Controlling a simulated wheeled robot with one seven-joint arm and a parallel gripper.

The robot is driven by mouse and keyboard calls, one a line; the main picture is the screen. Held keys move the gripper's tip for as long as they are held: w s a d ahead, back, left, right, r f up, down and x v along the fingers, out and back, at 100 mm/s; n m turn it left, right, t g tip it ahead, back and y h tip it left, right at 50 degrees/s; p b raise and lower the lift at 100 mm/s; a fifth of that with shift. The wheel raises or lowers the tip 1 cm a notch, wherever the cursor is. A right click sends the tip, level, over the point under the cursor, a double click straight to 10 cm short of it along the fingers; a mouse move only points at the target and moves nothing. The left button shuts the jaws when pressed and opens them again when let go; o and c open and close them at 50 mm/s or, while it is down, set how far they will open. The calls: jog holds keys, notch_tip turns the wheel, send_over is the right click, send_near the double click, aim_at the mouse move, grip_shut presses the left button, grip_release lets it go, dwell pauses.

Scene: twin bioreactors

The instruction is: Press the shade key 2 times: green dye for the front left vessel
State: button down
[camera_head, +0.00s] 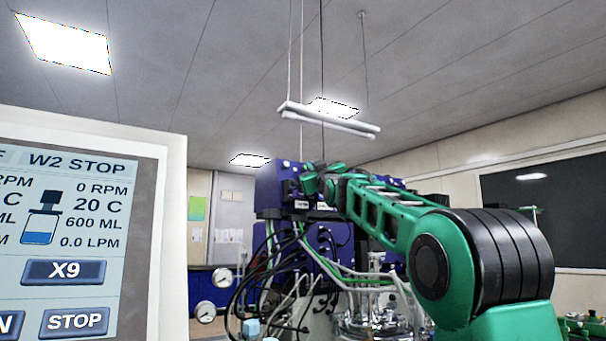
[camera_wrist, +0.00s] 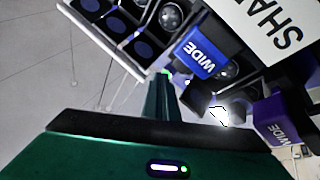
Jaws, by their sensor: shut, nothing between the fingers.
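My gripper (camera_wrist: 166,78) is shut and empty in the wrist view, its narrow fingers pointing up at the edge of a dark unit. A white plate (camera_wrist: 276,28) there reads "SHA", the rest cut off by the frame; the shade key itself cannot be made out for sure. Blue blocks marked "WIDE" (camera_wrist: 201,52) sit below and beside the plate. I cannot tell whether the fingertips touch anything. In the head view my green arm reaches to a blue-purple unit (camera_head: 283,187) above glass and steel vessels (camera_head: 372,318). No green dye can be made out.
A control screen (camera_head: 70,235) stands at the left, showing "W2 STOP", "X9" and "STOP". Hoses, cables and round gauges (camera_head: 206,311) hang around the unit.

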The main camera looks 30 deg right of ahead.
jog(key=shift+s, duration=0.3)
jog(key=shift+s+r, duration=0.1)
jog(key=shift+r, duration=0.05)
jog(key=shift+s+r, duration=0.15)
jog(key=shift+s, duration=0.35)
jog(key=s, duration=0.2)
jog(key=s+r, duration=0.1)
jog(key=shift+s+d, duration=0.1)
jog(key=shift+s, duration=0.3)
jog(key=shift+w+f, duration=0.2)
jog(key=shift+w, duration=0.6)
jog(key=shift+w+f, duration=0.15)
jog(key=shift+w, duration=0.6)
